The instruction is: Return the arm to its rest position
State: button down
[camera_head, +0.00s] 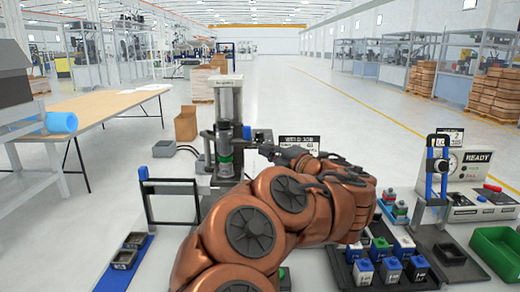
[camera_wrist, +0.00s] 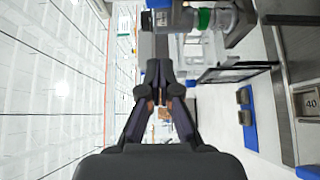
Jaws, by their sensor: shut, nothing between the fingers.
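My copper-coloured arm reaches up from the bottom middle of the head view and bends back to the left at its wrist. My gripper (camera_head: 262,148) is dark, points left and is held in the air beside the upright press-like machine (camera_head: 228,110). Whether it touches that machine cannot be told from the head view. In the wrist view the two fingers of my gripper (camera_wrist: 160,70) meet at their tips with nothing between them. My arm hides part of the bench behind it.
Right of my arm stand a black tray (camera_head: 338,272) of coloured blocks, a blue-topped upright fixture (camera_head: 436,165), a tester marked READY (camera_head: 478,180) and a green bin (camera_head: 498,250). At left are a blue strip with dark trays (camera_head: 122,262) and a wooden table (camera_head: 95,105).

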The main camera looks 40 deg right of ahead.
jog(key=shift+s, duration=0.35)
jog(key=shift+r, duration=0.1)
dwell(0.3)
